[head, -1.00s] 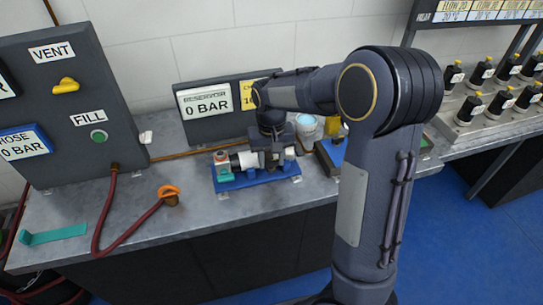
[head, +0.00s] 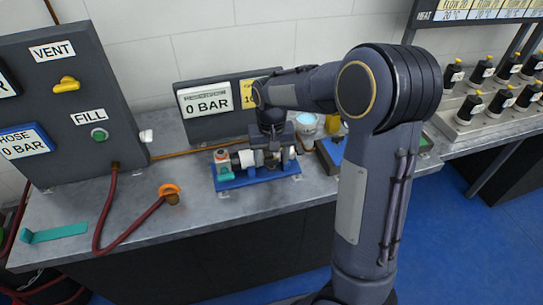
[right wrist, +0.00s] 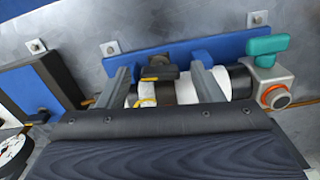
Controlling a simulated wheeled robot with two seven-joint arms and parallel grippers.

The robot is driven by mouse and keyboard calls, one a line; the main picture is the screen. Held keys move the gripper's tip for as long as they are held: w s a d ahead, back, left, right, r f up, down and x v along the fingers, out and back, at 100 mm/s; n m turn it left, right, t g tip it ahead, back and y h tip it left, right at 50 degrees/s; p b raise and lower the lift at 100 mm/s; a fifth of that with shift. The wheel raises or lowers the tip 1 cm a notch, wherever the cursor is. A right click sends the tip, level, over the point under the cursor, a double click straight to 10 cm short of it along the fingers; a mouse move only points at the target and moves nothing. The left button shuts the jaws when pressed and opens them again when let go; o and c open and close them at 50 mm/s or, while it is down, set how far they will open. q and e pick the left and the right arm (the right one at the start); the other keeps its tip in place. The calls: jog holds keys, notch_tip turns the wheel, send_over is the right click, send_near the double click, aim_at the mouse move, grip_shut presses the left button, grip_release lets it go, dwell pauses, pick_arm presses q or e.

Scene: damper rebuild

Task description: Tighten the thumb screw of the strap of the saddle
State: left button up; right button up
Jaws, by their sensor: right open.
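The blue saddle (head: 258,180) is on the bench with a white-and-dark cylinder across it. A valve block with a teal handle (right wrist: 268,47) is at the cylinder's end. My right gripper (head: 271,162) points down over the saddle and hides much of the strap in the head view. In the right wrist view its two grey fingers (right wrist: 165,84) are open, one on each side of the dark thumb screw (right wrist: 158,73), with gaps to it. The strap (right wrist: 158,92) is partly hidden below the screw. My left gripper is out of view.
A dark panel with VENT and FILL controls (head: 108,83) stands at the left. A 0 BAR display (head: 205,104) stands behind the saddle. A dark-and-blue block (head: 331,152) is to its right.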

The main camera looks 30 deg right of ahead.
aim_at(272, 160)
notch_tip(272, 160, up, 8)
jog(key=shift+f, duration=0.1)
dwell(0.4)
dwell(0.4)
jog(key=s+a+n+t+y, duration=0.1)
jog(key=s+a+t+y, duration=0.1)
jog(key=s, duration=0.9)
jog(key=s+a+n+t+y, duration=0.1)
jog(key=s+a+t, duration=0.2)
jog(key=s, duration=0.8)
jog(key=shift+s+a+n+t+y, duration=0.3)
jog(key=shift+s+a+y, duration=0.1)
jog(key=shift+a, duration=0.7)
